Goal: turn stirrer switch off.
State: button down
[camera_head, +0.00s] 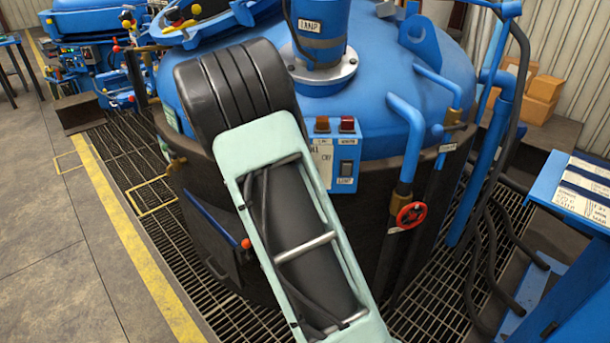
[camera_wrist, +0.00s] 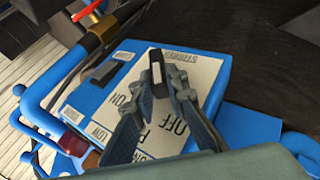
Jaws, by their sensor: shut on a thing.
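The blue switch box (camera_wrist: 215,75) fills the middle of the wrist view, with a white label plate on its face. A small dark switch lever with a pale tip (camera_wrist: 156,68) stands near lettering that seems to read STIRRER, with OFF printed lower on the plate. My gripper (camera_wrist: 163,82) is shut on this lever, its two grey fingers either side of it. Which setting the lever points to I cannot tell. In the head view the box (camera_head: 347,165) sits on the furnace front; my arm hides its left part and my gripper.
The blue furnace lid (camera_head: 440,90) lies behind.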

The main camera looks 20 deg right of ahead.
jog(key=shift+w+a+f+h, duration=0.1)
jog(key=shift+a+f+h, duration=0.1)
jog(key=shift+h, duration=0.6)
jog(key=shift+g+b, duration=0.3)
jog(key=c, duration=1.9)
grip_release()
jog(key=shift+c, duration=0.2)
jog(key=v, duration=1.2)
